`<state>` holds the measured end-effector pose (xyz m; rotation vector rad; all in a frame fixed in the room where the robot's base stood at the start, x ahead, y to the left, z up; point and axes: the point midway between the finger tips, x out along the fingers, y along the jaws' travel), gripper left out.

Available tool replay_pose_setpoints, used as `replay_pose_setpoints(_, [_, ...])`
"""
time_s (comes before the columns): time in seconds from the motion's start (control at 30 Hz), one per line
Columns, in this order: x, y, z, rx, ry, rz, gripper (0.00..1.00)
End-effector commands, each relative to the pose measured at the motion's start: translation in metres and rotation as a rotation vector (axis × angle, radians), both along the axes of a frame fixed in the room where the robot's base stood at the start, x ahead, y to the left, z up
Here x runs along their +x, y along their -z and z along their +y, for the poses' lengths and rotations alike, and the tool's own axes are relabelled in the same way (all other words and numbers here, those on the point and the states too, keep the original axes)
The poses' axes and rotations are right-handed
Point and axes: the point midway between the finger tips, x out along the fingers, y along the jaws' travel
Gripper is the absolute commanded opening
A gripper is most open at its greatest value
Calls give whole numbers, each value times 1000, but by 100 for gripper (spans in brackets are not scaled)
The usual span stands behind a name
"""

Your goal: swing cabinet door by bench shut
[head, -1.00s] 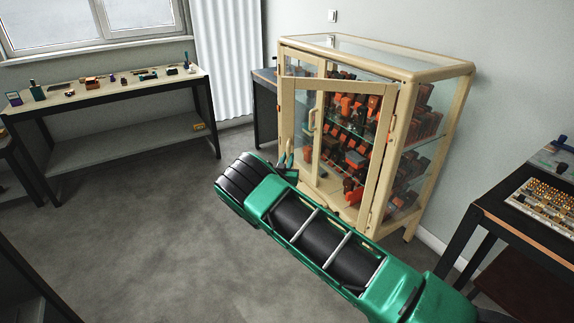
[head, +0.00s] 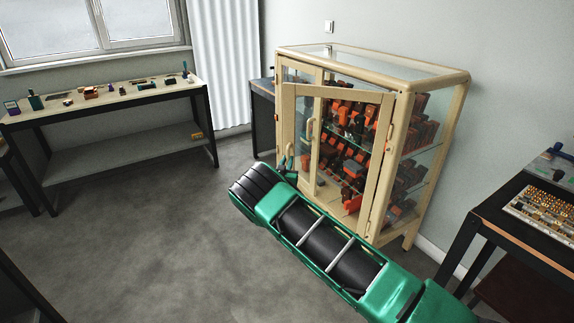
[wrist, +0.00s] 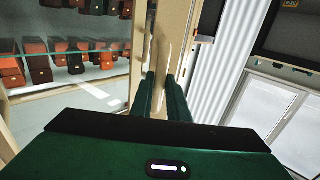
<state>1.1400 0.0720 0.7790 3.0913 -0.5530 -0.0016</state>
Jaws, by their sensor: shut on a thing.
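The cabinet (head: 432,84) is a cream-framed glass case at the right of the head view. Its right-hand door (head: 380,160) is hinged on the right and stands ajar, its free edge swung out in front of the left part of the cabinet. My gripper (head: 286,164) is at that free edge, low down. The lower end of the grip is partly hidden by my gripper's body.
A bench (head: 130,92) with small items stands under the window at left. Another table (head: 490,225) is at right. The grey floor (head: 150,225) between is clear.

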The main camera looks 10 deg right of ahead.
Motion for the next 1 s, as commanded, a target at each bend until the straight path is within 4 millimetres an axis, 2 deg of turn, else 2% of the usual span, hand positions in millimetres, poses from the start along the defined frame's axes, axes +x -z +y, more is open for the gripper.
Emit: replay_pose_setpoints(1.0, [80,4,-45,2,4,5,0])
